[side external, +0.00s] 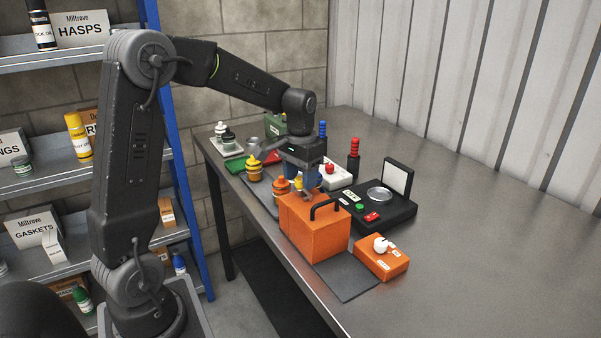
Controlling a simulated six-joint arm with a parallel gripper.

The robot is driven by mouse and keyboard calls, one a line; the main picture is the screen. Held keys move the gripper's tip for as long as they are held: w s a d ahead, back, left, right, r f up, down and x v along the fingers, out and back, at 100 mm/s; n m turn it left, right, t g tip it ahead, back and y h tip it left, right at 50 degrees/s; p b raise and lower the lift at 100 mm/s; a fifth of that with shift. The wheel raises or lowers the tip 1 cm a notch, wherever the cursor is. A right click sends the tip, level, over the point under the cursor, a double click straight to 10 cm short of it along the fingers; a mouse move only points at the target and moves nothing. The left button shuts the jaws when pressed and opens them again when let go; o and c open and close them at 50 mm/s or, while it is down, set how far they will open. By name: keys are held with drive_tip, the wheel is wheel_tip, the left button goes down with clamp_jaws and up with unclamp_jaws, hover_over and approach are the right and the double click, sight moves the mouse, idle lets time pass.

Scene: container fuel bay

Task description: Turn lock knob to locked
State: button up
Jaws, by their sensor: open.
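A white knob (381,244) sits on top of a small low orange box (382,264) at the front right. The box bears small white labels that are too small to read, so I cannot tell which position the knob is in. My gripper (299,187) points down, open, over the back of a larger orange box (314,232) with a black handle. It is well to the left of and behind the white knob. A small yellow part shows between its blue fingers; I cannot tell whether they touch it.
A black case (375,214) with an open lid and red and green buttons stands right of the large orange box. Yellow and orange knob-like pieces (254,170) and a red-topped white box (333,176) are behind. The grey table (470,235) is clear at right.

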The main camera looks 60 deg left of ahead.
sight(300, 180)
wheel_tip(300, 180, up, 14)
idle(0.5)
drive_tip(key=shift+f, duration=0.1)
drive_tip(key=s+d+f+m+t, duration=0.1)
drive_tip(key=s+d+f+t, duration=0.1)
drive_tip(key=s+d, duration=0.6)
drive_tip(key=s+d+f+m+t, duration=0.1)
drive_tip(key=s+d+f+t, duration=0.2)
drive_tip(key=s+d+f, duration=0.2)
drive_tip(key=s+d, duration=0.3)
drive_tip(key=s, duration=0.2)
drive_tip(key=shift+m+t, duration=0.3)
drive_tip(key=shift+m, duration=0.1)
drive_tip(key=shift+o, duration=0.2)
idle(0.5)
